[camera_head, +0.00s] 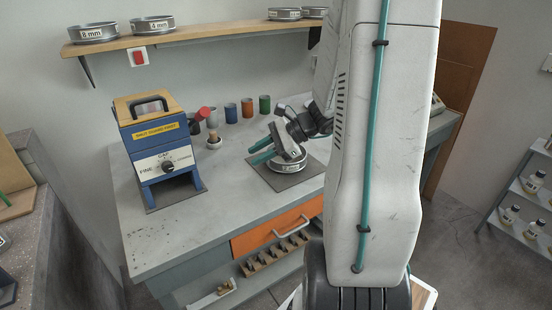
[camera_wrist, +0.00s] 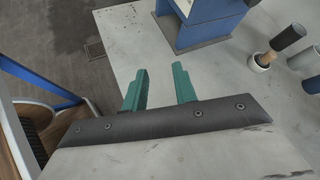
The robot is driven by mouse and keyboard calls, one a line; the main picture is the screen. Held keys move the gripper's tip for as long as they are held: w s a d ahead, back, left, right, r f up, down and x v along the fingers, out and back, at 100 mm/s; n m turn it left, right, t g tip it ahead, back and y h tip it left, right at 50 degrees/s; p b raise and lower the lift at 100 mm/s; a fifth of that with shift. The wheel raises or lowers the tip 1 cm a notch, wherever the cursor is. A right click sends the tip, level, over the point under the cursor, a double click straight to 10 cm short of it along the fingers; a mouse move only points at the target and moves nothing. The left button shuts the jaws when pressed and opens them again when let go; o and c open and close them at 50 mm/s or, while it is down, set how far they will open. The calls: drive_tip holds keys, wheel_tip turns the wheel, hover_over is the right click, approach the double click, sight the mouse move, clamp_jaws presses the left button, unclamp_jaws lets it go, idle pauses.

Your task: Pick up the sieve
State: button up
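A round metal sieve (camera_head: 290,163) with a pale label lies on a dark square mat (camera_head: 283,181) on the bench, partly hidden behind my gripper. My gripper (camera_head: 252,153) is over the mat, with its teal fingers pointing left, past the sieve. In the wrist view my gripper (camera_wrist: 160,76) has its two fingers apart and nothing between them. The sieve does not show in the wrist view. I cannot tell how high the gripper is above it.
A mortar with pestle (camera_head: 214,143) and several coloured cups (camera_head: 231,113) stand behind. A wall shelf (camera_head: 180,36) holds several more sieves (camera_head: 152,24). The bench front is clear.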

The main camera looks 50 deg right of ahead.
drive_tip(key=d+f+m+t+h, duration=0.1)
drive_tip(key=d+f+m, duration=0.2)
drive_tip(key=d, duration=0.2)
drive_tip(key=s+d+f+m+t+h, duration=0.1)
drive_tip(key=d+f+m+t, duration=0.1)
drive_tip(key=d, duration=0.3)
drive_tip(key=s+d+f+m+t+h, duration=0.1)
drive_tip(key=d+f+m+h, duration=0.1)
drive_tip(key=d+f+m, duration=0.2)
drive_tip(key=shift+s+d+f+m+t, duration=0.1)
drive_tip(key=shift+s+d+m+t, duration=0.1)
drive_tip(key=shift+d, duration=0.2)
drive_tip(key=shift+s+d+m+t, duration=0.1)
drive_tip(key=shift+d+m+t, duration=0.1)
drive_tip(key=shift+d, duration=0.15)
drive_tip(key=shift+w+d+f, duration=0.1)
drive_tip(key=shift+w+f, duration=0.15)
drive_tip(key=x, duration=0.7)
drive_tip(key=shift+d+f, duration=0.1)
drive_tip(key=shift+c, duration=0.3)
clamp_jaws()
